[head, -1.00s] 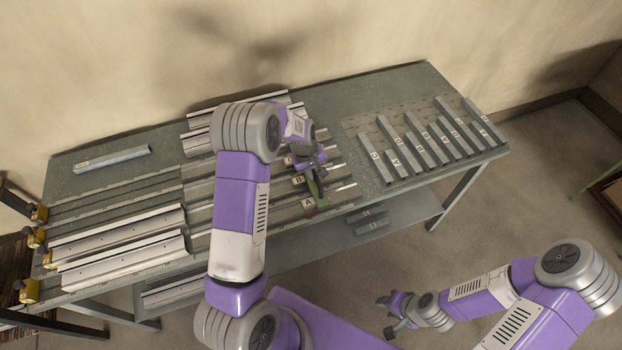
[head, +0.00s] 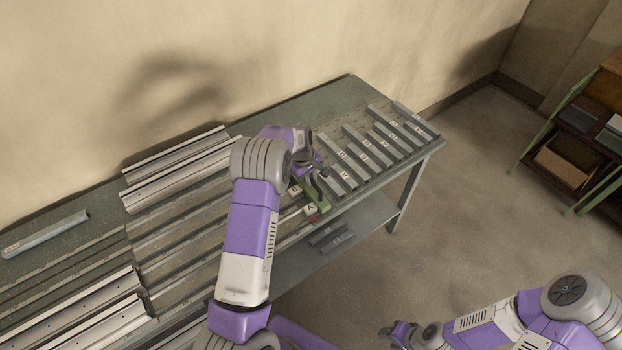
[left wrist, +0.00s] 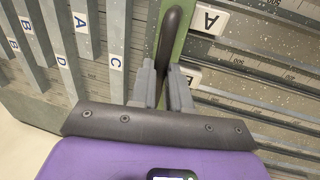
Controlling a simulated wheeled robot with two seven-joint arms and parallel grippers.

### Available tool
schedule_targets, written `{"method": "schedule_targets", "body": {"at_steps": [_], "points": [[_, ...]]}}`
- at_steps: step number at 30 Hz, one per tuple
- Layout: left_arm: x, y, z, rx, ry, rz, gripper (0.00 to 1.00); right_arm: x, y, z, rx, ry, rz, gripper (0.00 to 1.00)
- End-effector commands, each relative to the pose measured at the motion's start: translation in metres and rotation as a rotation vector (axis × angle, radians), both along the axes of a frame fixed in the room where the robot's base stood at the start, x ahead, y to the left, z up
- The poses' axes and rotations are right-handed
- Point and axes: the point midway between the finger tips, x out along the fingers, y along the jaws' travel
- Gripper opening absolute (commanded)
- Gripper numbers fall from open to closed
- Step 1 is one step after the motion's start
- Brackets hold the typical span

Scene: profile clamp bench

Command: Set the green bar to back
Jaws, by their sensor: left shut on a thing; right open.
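The green bar (head: 324,205) lies across the long rails at the right end of the rail bed, close beside the labelled grey profiles. White tags A (head: 311,209) and B (head: 295,190) sit along its left side. My left gripper (head: 310,171) is shut on the bar's dark handle (left wrist: 174,25). The wrist view shows its fingers closed around that handle. My forearm hides part of the rails and the bar's far end in the head view. My right gripper (head: 398,332) is open and empty, away from the table over the floor.
Several labelled grey profiles (head: 383,143) lie right of the bar. Pale channel profiles (head: 180,158) lie at the back and front left. A single grey bar (head: 45,233) lies far left. A shelf (head: 585,135) stands at the right wall.

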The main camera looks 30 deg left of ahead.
Motion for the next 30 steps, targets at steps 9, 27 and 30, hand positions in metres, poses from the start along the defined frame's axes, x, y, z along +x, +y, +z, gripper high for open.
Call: {"method": "schedule_targets", "body": {"at_steps": [9,27,30], "points": [[0.004,-0.005,0.002,-0.005,-0.011,-0.004,0.35,0.0,0.0,0.0,0.0,0.0,0.0,0.43],[-0.003,0.0,0.038,-0.001,-0.012,-0.003,0.42,0.0,0.0,0.0,0.0,0.0,0.0,0.43],[-0.006,0.001,0.054,-0.002,-0.01,-0.004,0.42,0.0,0.0,0.0,0.0,0.0,0.0,0.43]]}}
